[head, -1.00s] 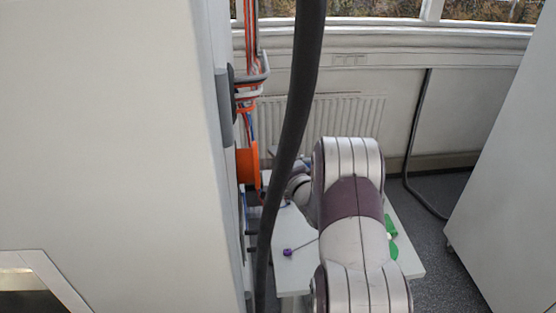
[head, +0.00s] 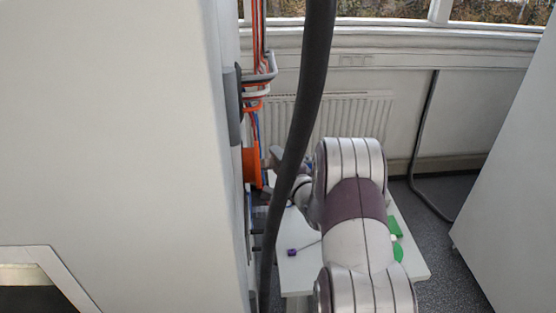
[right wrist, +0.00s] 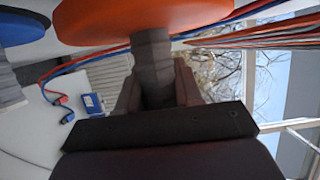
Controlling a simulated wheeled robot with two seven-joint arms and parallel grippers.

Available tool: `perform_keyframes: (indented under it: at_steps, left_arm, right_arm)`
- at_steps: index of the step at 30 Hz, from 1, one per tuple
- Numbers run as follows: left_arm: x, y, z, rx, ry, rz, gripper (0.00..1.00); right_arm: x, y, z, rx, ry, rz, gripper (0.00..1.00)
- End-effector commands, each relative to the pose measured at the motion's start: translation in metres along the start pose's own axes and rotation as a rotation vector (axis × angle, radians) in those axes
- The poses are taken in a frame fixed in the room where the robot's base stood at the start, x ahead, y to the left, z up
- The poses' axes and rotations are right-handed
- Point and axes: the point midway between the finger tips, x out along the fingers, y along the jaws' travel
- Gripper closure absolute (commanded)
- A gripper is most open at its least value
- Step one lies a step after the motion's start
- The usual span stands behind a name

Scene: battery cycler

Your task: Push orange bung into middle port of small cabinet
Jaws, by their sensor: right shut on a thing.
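The orange bung (head: 251,167) shows edge-on in the head view, at the right-hand face of the big pale cabinet (head: 110,130). In the right wrist view its broad orange disc (right wrist: 140,17) is at the top, with a grey stem (right wrist: 153,70) below it. My right gripper (right wrist: 155,88) is shut on this stem. In the head view the right gripper (head: 276,157) is beside the bung, partly behind a thick dark hose. The ports are hidden, so I cannot tell which port the bung faces or how deep it sits. My left gripper is not in view.
The dark hose (head: 304,100) hangs in front of my right wrist. Red and blue cables (right wrist: 95,57) run behind the bung. A blue disc (right wrist: 18,28) with a grey stem is at left. A white table (head: 300,272) holds a purple-ended item (head: 292,252) and green things (head: 397,240).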

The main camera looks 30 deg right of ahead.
Motion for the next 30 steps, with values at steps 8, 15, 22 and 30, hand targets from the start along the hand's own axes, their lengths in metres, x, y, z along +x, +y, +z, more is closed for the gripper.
perform_keyframes:
  at_steps: [8,15,22,30]
  left_arm:
    - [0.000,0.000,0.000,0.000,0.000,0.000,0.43]
    - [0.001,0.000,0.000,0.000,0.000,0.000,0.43]
    - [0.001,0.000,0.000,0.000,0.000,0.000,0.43]
    - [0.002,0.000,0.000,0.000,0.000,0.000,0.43]
  right_arm:
    - [0.002,-0.001,0.004,0.000,0.000,-0.003,1.00]
    - [0.004,-0.001,0.009,0.000,-0.001,-0.003,1.00]
    - [0.005,-0.001,0.012,0.000,0.000,-0.003,1.00]
    - [0.007,-0.001,0.017,0.000,-0.001,-0.003,1.00]
